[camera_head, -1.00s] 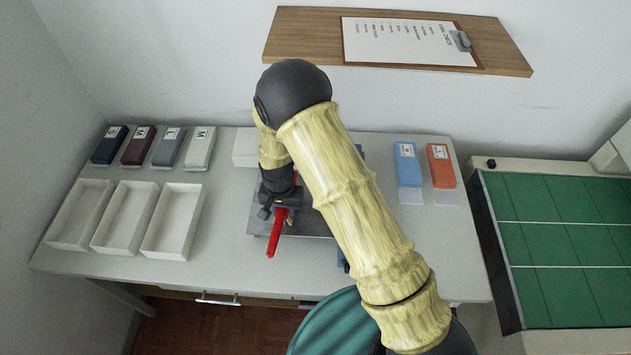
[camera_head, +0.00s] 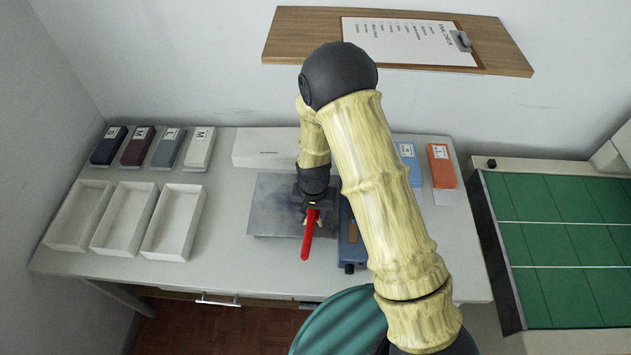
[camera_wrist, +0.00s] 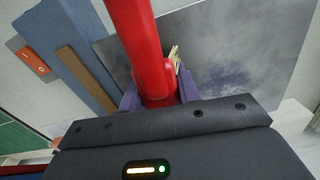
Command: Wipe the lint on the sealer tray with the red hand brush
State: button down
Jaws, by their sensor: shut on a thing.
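The red hand brush (camera_head: 307,240) is held in my gripper (camera_head: 311,205) over the right part of the sealer tray. In the wrist view its red handle (camera_wrist: 137,35) passes between the purple fingers of my gripper (camera_wrist: 160,97), which are shut on it. Pale bristles (camera_wrist: 175,58) show beside the handle; I cannot tell whether they touch the tray. The sealer tray (camera_head: 268,212) is a flat grey metal plate on the table. A faint pale, purplish patch (camera_wrist: 228,82) shows on it in the wrist view, perhaps the lint. My gripper hides part of the tray's right side.
The blue sealer (camera_head: 352,245) stands right against the tray, with an orange switch (camera_wrist: 33,60). A white box (camera_head: 265,148) is behind the tray. Three white bins (camera_head: 172,222) and several labelled boxes are at left. Blue (camera_head: 408,172) and orange (camera_head: 441,166) boxes are at right.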

notch_tip(320, 180, up, 3)
jog(key=shift+a+f, duration=0.1)
jog(key=shift+f, duration=0.1)
jog(key=shift+s+r+p, duration=0.1)
jog(key=shift+r+p, duration=0.25)
jog(key=shift+p, duration=0.15)
jog(key=shift+r+p, duration=1.7)
jog(key=shift+r, duration=0.65)
